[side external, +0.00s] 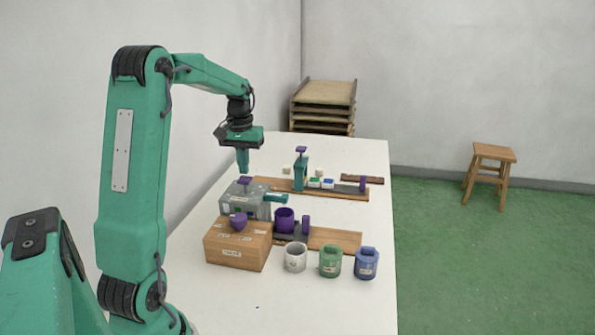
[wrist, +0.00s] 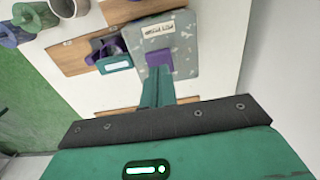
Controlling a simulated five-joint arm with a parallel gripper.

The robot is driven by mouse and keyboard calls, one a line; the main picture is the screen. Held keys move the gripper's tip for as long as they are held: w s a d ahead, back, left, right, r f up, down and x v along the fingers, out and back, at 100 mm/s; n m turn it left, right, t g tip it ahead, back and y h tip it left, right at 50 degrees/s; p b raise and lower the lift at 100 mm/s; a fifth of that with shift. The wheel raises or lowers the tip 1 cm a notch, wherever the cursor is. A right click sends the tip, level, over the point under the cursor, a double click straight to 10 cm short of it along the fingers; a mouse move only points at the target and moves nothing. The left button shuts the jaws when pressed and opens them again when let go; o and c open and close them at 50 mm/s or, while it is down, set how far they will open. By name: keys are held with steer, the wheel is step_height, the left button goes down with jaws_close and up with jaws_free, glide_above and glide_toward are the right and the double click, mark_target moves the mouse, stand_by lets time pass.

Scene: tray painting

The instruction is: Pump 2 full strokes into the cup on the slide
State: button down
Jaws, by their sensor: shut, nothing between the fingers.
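The grey speckled pump block (side external: 252,203) has a purple plunger head (side external: 245,181) on top and a teal spout (side external: 275,198) at its right. The purple cup (side external: 285,221) stands on the dark slide carriage (side external: 291,238). In the wrist view the spout (wrist: 117,65) partly covers the cup (wrist: 104,49); whether it is centred over it I cannot tell. My gripper (side external: 242,170) is shut and empty, pointing down just above the plunger head. In the wrist view its fingers (wrist: 158,82) reach toward the plunger head (wrist: 160,60); whether they touch is unclear.
A wooden box (side external: 232,250) with a purple knob (side external: 238,222) stands in front of the pump. White (side external: 295,259), green (side external: 330,263) and blue (side external: 366,264) cups stand at front right. A teal post (side external: 301,175) on a wooden board is behind. The front table is clear.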

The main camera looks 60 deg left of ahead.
stand_by(0.3)
steer(key=shift+r, duration=2.5)
steer(key=shift+d+r, duration=0.1)
steer(key=shift+d, duration=0.15)
steer(key=s+d+r+m+t+y, duration=0.1)
steer(key=d+r+m, duration=0.1)
steer(key=d, duration=0.7)
steer(key=s+d+r+m+t, duration=0.1)
steer(key=d+r+m, duration=0.1)
steer(key=d, duration=0.6)
steer(key=s+d+f+m+t, duration=0.1)
steer(key=s+d+f+m, duration=0.1)
steer(key=s+d, duration=0.2)
steer(key=s+d+f+m+t+h, duration=0.1)
steer(key=s+d+f+m+t, duration=0.1)
steer(key=s+d, duration=0.3)
steer(key=d+m, duration=0.1)
steer(key=d, duration=0.3)
steer(key=shift+d+t, duration=0.15)
steer(key=shift+t, duration=0.15)
